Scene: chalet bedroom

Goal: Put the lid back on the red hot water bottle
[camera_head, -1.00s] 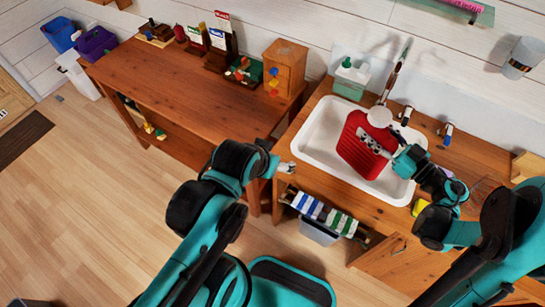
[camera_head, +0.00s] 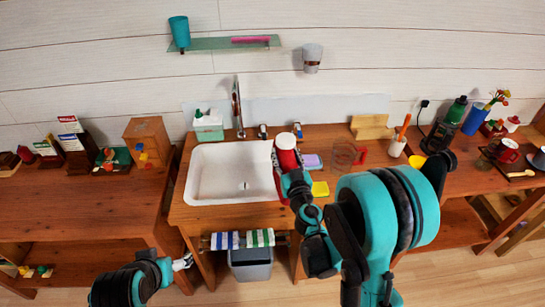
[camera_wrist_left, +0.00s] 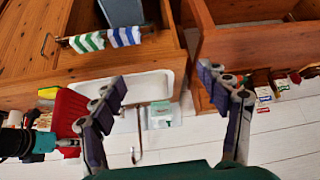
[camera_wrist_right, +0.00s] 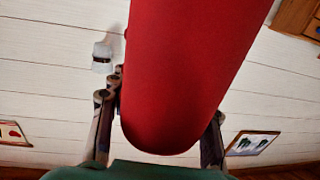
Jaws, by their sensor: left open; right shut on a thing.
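The red hot water bottle (camera_head: 287,160) is seen nearly edge-on at the right rim of the sink, with a round white top (camera_head: 285,141). My right gripper (camera_head: 288,174) is shut on the bottle. In the right wrist view the bottle's red body (camera_wrist_right: 185,70) fills the space between the fingers (camera_wrist_right: 160,125). My left gripper (camera_head: 184,262) is open and empty, low in front of the counter. Its spread fingers (camera_wrist_left: 168,92) show in the left wrist view, with the red bottle (camera_wrist_left: 68,112) apart from them at the left. I cannot make out a separate lid.
The white sink (camera_head: 215,180) is empty. Right of the bottle lie a purple sponge (camera_head: 313,162), a yellow item (camera_head: 320,189) and a glass jug with a red handle (camera_head: 345,155). A soap bottle (camera_head: 208,125) stands behind the sink. Striped towels (camera_head: 243,239) hang in front.

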